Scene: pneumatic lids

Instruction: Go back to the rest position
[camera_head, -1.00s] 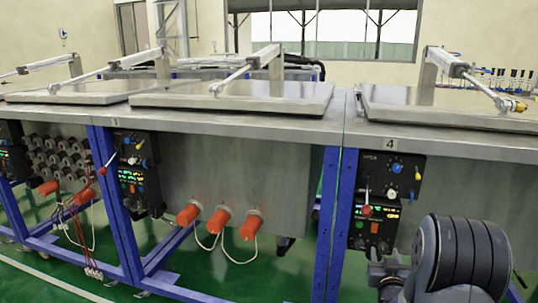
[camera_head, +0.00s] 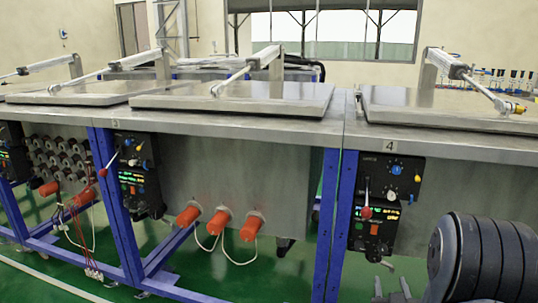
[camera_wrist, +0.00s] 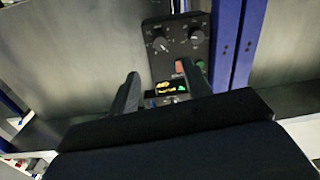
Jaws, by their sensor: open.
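My gripper (camera_head: 393,287) is low at the right in the head view, with its two fingers up at the bottom edge, in front of and below the control panel (camera_head: 385,204) of station 4. In the wrist view my gripper (camera_wrist: 162,85) has its two dark fingers spread apart with nothing held between them. A dark control panel (camera_wrist: 182,42) with knobs, a lit display and red and green buttons shows beyond the fingers. The red-knobbed lever (camera_head: 366,212) on the station 4 panel stands clear of the gripper.
Steel tanks with flat lids (camera_head: 232,96) stand in a row on blue frames (camera_head: 329,220). All lids in view are down, with cylinders above. Orange plugs (camera_head: 219,221) with cables stick out of the front of station 3. Green floor (camera_head: 250,278) lies open in front.

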